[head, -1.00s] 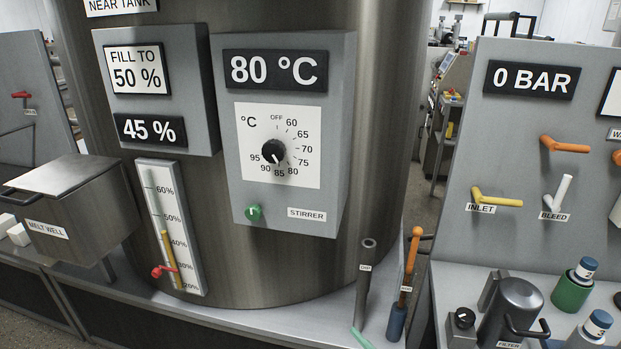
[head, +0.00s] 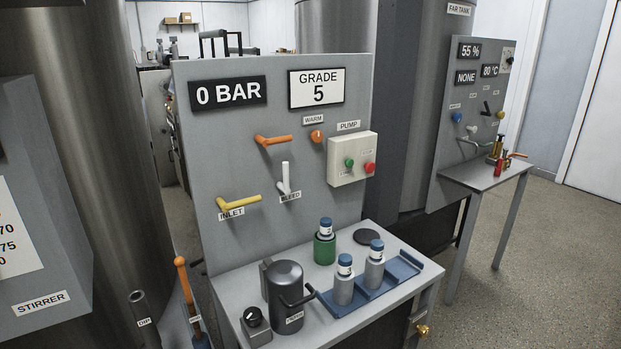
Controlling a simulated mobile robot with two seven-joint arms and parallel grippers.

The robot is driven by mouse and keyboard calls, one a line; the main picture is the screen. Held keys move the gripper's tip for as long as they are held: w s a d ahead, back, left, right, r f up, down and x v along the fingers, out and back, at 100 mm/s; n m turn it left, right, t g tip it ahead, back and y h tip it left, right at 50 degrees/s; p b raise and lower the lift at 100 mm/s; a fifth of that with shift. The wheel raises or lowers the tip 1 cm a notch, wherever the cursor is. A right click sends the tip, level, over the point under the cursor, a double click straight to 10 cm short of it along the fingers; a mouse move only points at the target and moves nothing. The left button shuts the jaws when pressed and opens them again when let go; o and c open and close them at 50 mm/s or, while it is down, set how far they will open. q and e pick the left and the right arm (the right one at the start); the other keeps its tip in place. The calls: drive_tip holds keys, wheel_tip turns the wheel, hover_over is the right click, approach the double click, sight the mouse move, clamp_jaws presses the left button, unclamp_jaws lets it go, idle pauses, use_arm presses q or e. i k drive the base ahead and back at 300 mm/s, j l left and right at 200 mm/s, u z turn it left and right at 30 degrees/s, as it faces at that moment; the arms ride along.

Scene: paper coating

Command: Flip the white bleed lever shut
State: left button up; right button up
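The white bleed lever (head: 285,177) is on the grey upright panel (head: 230,130) in the middle of the head view. Its handle points up, nearly vertical, above the BLEED label (head: 290,197). The yellow inlet lever (head: 240,202) is to its lower left, with its handle pointing right. An orange lever (head: 273,140) is above it, also with its handle pointing right. The panel display (head: 228,92) reads 0 BAR. Neither of my grippers shows in the head view, and nothing touches the bleed lever.
A pump box (head: 352,159) is right of the lever. Open floor (head: 540,240) lies to the right.

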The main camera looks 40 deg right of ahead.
sight(285, 188)
drive_tip(key=z, duration=1)
drive_tip(key=u, duration=0.1)
drive_tip(key=i+j, duration=0.05)
